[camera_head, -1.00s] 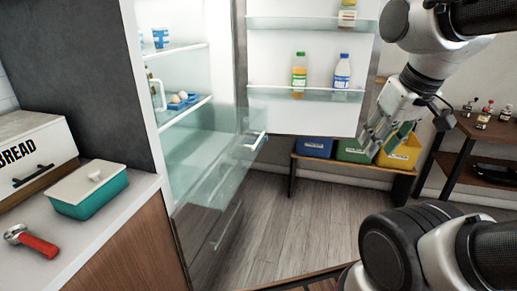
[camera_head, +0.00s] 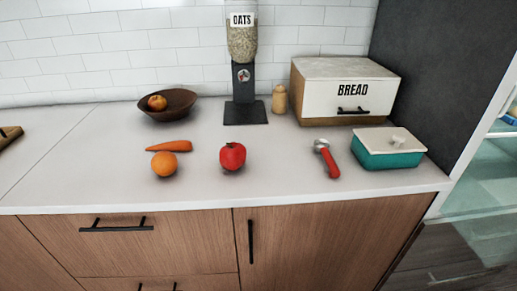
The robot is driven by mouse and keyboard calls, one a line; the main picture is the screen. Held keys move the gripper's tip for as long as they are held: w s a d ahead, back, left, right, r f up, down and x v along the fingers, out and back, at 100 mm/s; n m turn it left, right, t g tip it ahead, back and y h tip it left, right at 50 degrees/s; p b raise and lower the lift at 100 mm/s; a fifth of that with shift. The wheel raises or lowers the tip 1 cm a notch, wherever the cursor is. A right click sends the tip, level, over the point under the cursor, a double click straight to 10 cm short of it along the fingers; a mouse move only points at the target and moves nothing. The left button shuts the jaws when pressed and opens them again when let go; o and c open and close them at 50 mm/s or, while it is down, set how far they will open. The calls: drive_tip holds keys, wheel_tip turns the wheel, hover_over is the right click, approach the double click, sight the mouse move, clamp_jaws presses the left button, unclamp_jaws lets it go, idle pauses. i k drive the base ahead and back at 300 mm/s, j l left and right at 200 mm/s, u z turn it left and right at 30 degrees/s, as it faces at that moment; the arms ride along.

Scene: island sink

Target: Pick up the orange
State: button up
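An orange (camera_head: 164,164) rests on the white countertop near its front edge, left of centre. A carrot (camera_head: 170,146) lies just behind it, and a red fruit or vegetable (camera_head: 232,156) sits to its right. A second round orange fruit (camera_head: 157,103) lies in a dark brown bowl (camera_head: 178,112) farther back. My gripper is not in the current view, so its state and its distance from the orange do not show.
An oats dispenser (camera_head: 245,75), a small wooden mill (camera_head: 279,99) and a bread box (camera_head: 345,90) stand at the back. A red-handled tool (camera_head: 329,160) and a teal lidded dish (camera_head: 389,149) are at right. The countertop (camera_head: 90,165) left of the orange is clear.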

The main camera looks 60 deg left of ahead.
sight(164, 163)
drive_tip(key=u, duration=2.7)
drive_tip(key=i+j+z, duration=0.1)
drive_tip(key=i, duration=0.25)
